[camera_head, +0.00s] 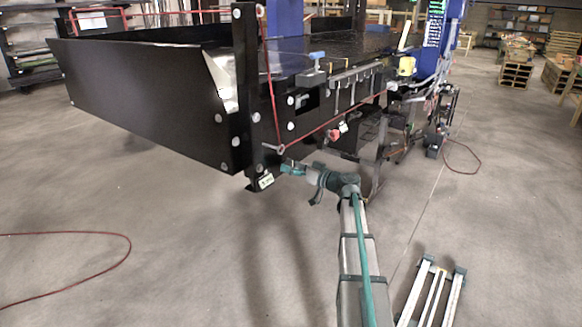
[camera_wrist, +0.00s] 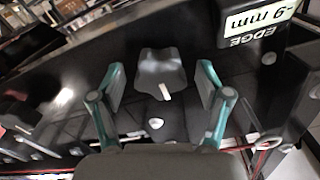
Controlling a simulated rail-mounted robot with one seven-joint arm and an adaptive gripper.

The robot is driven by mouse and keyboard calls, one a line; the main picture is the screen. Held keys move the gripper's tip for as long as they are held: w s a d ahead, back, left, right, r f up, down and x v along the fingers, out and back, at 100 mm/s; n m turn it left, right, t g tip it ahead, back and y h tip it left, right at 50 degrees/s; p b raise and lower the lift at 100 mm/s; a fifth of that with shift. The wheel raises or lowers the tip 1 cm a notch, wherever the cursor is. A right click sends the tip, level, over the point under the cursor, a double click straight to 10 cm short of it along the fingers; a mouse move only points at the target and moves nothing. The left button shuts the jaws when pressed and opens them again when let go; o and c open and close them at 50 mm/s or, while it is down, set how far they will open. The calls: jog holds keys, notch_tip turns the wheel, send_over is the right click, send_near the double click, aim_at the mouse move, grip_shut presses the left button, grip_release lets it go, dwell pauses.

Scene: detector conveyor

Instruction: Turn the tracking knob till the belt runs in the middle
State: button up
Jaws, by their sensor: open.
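The tracking knob (camera_wrist: 158,72) is a dark grey lobed knob with a white pointer mark, in the middle of the wrist view. My gripper (camera_wrist: 160,85) is open, with one finger on each side of the knob and visible gaps between pads and knob. In the head view my gripper (camera_head: 284,167) is at the lower corner of the conveyor frame; the knob cannot be made out there. A readout (camera_wrist: 262,22) at upper right of the wrist view says EDGE -9 mm; it also shows in the head view (camera_head: 264,182). The black belt (camera_head: 345,43) lies on the conveyor.
The conveyor's black side panel (camera_head: 140,98) and upright post (camera_head: 245,90) stand close to my gripper. A red cord (camera_head: 330,127) runs along the conveyor's side. Red hoses lie on the floor at left (camera_head: 125,250) and right (camera_head: 472,155). The floor in front is otherwise mostly clear.

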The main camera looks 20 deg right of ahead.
jog(key=shift+w+a, duration=0.15)
jog(key=shift+w, duration=0.15)
jog(key=shift+c, duration=0.3)
jog(key=c, duration=1.1)
jog(key=shift+f+m, duration=0.1)
jog(key=shift+m, duration=0.3)
